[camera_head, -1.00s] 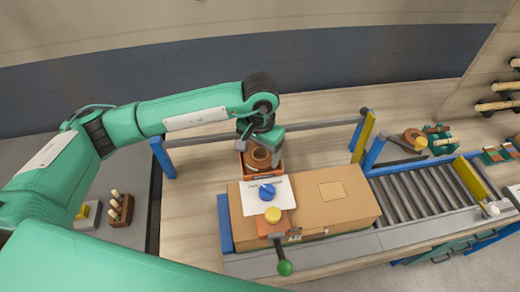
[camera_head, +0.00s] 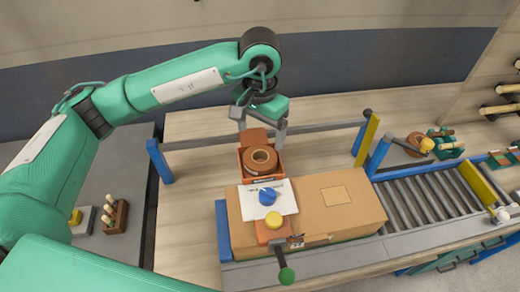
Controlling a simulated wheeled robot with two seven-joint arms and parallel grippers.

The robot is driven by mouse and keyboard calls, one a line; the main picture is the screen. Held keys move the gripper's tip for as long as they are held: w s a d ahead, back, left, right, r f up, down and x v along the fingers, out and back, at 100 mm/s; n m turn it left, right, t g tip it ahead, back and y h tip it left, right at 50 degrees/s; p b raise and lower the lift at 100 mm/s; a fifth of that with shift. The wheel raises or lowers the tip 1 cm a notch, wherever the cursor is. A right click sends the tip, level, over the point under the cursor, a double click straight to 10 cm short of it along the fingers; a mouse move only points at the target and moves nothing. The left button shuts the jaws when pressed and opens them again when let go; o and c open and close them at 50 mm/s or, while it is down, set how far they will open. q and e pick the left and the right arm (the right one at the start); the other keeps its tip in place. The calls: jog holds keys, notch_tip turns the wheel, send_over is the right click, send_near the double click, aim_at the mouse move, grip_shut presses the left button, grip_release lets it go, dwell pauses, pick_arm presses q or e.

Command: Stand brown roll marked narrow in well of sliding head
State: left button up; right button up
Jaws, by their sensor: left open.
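A brown roll (camera_head: 259,159) sits in the orange well of the sliding head (camera_head: 250,183), behind the white plate with the blue knob (camera_head: 267,196). The roll's ring face and its hole face up toward the camera. Any marking on it is too small to read. My left gripper (camera_head: 263,139) is open above and behind the roll, apart from it, with its fingers pointing down. The sliding head also has a yellow knob (camera_head: 274,219) and a green-tipped lever (camera_head: 286,274). My right gripper is not in view.
A cardboard box (camera_head: 340,205) lies under the head's front part, next to a roller conveyor (camera_head: 425,200). Another brown roll (camera_head: 415,144) lies at the right. Blue posts (camera_head: 159,160) and a grey rail stand around the head. A small brown rack (camera_head: 115,217) is at left.

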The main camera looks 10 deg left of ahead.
pick_arm(q)
jog(key=shift+r+b, duration=0.55)
jog(key=shift+r, duration=1.45)
